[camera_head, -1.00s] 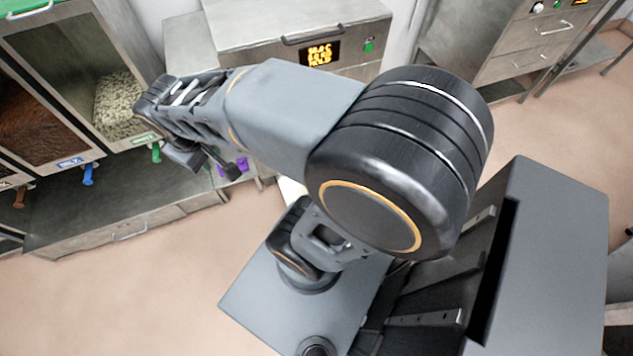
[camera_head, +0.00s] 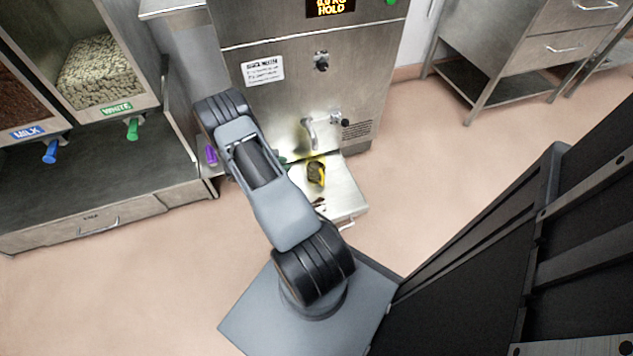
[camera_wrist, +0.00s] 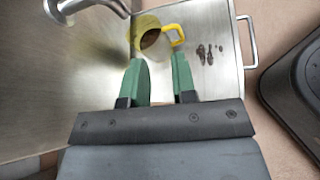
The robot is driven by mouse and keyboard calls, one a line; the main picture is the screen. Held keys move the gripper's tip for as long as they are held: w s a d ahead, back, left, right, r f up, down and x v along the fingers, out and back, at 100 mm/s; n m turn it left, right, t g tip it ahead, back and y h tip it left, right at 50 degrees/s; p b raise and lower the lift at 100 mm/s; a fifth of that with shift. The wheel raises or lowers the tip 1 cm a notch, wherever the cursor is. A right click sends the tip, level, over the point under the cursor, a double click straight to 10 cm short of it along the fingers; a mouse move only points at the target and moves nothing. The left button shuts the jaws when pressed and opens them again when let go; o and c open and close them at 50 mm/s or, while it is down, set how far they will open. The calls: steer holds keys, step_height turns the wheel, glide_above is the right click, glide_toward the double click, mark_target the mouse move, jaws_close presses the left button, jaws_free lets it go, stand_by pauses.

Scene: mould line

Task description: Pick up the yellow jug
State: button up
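The yellow jug (camera_head: 316,173) stands on a metal shelf (camera_head: 345,196) at the front of the steel machine, just below its spout. In the wrist view the jug (camera_wrist: 146,30) is seen from above, with a dark inside and its yellow handle (camera_wrist: 175,35) pointing right. My gripper (camera_wrist: 161,62) has two green fingers, apart with nothing between them. The fingertips point at the jug's near side and handle, a little short of it in the picture. In the head view my arm hides most of the gripper.
The steel machine (camera_head: 270,110) has a curved spout (camera_head: 310,133) above the shelf, and the spout (camera_wrist: 90,8) shows at the wrist view's upper left. Dark brown spots (camera_wrist: 208,54) lie on the shelf right of the jug. Ingredient bins (camera_head: 95,75) stand at left.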

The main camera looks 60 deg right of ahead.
mark_target(323, 180)
steer(key=s+d+f+n+h+b, duration=0.1)
steer(key=s+f+n+b, duration=0.1)
steer(key=f, duration=0.5)
steer(key=s+d+f+n+b, duration=0.1)
steer(key=d+f+b, duration=0.1)
steer(key=f, duration=0.6)
steer(key=b+x, duration=0.1)
steer(key=x, duration=0.1)
steer(key=b+x, duration=0.1)
steer(key=x, duration=0.4)
steer(key=shift+s+f+b, duration=0.2)
steer(key=shift+f+b, duration=0.15)
steer(key=shift+b, duration=0.05)
steer(key=shift+b+x, duration=1.55)
steer(key=shift+x, duration=1.55)
steer(key=shift+r, duration=0.2)
steer(key=shift+c, duration=0.3)
jaws_close()
steer(key=shift+d+t, duration=0.1)
steer(key=shift+t, duration=0.2)
